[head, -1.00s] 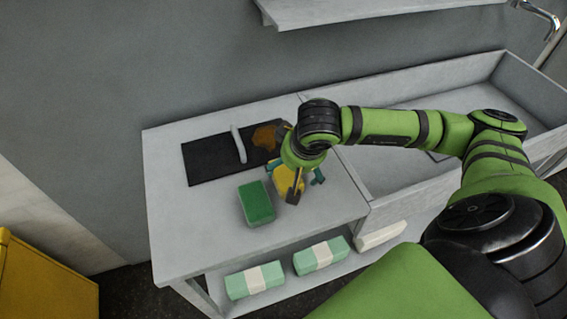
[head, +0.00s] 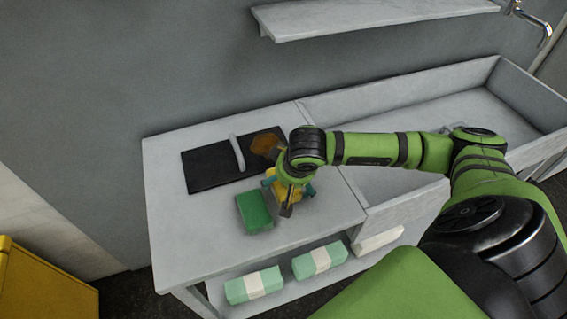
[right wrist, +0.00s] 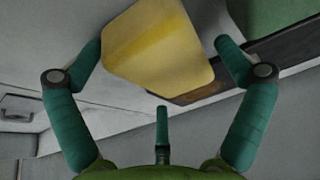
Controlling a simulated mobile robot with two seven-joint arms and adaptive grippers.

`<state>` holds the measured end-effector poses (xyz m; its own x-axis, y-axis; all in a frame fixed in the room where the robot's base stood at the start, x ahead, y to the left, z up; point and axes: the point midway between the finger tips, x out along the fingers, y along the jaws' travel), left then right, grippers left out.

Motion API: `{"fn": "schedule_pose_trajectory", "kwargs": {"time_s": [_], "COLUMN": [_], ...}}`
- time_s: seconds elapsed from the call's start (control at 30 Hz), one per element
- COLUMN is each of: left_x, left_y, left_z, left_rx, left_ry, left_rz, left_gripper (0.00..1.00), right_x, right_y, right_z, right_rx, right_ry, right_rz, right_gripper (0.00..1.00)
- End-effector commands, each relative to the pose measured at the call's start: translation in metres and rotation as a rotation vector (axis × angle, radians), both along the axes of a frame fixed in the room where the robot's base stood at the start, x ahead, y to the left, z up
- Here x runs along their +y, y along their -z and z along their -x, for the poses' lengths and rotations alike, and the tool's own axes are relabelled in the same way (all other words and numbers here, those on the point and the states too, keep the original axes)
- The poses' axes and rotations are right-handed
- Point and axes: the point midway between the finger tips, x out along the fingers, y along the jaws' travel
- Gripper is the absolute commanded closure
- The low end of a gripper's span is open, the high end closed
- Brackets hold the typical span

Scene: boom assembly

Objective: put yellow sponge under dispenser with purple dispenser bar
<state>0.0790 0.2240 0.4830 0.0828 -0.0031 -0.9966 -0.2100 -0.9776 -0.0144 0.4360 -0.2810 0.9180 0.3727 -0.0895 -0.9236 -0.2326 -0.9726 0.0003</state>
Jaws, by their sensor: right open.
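The yellow sponge (head: 281,190) is on the grey table, mostly covered by my right wrist in the head view. The right wrist view shows the sponge (right wrist: 158,48) large, between the fingertips of my right gripper (right wrist: 160,44). The right gripper (head: 288,187) is open over the sponge, with a gap on its right side; on its left side I cannot tell whether the finger touches. No dispenser and no purple dispenser bar show in any view. My left gripper is not in view.
A green sponge (head: 254,212) lies just left of the yellow one. Behind is a black board (head: 205,171) with a pale handle and brown stain. A basin (head: 400,205) adjoins the table; wrapped sponge packs (head: 254,285) lie below. The table's front left is clear.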

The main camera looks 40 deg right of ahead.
Motion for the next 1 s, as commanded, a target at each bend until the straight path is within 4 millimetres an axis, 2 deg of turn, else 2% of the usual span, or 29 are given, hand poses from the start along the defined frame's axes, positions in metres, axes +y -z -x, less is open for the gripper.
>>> {"fn": "schedule_pose_trajectory", "kwargs": {"time_s": [0.17, 0.37, 0.4, 0.47, 0.6, 0.73, 0.77, 1.0], "left_x": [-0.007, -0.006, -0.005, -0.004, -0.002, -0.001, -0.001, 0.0], "left_y": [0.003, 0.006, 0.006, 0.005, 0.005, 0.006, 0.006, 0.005], "left_z": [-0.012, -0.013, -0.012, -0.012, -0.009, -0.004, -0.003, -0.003], "left_rx": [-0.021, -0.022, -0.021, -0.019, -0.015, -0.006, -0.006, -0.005], "left_ry": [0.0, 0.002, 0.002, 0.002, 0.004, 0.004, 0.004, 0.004], "left_rz": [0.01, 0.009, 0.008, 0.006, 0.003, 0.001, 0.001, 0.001], "left_gripper": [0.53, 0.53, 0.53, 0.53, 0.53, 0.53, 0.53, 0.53], "right_x": [0.0, 0.0, 0.0, 0.0, 0.0, 0.0, 0.0, 0.0], "right_y": [0.002, 0.003, 0.003, 0.003, 0.003, 0.003, 0.003, 0.003], "right_z": [0.0, 0.0, 0.0, 0.0, 0.0, 0.0, 0.0, 0.0], "right_rx": [0.0, 0.0, 0.0, 0.0, -0.001, 0.0, 0.0, 0.001], "right_ry": [0.0, 0.0, 0.0, 0.0, 0.001, 0.001, 0.001, 0.001], "right_rz": [0.0, 0.0, 0.0, 0.0, -0.001, -0.001, -0.001, -0.002], "right_gripper": [0.0, 0.0, 0.04, 0.25, 0.37, 0.38, 0.42, 0.42]}}
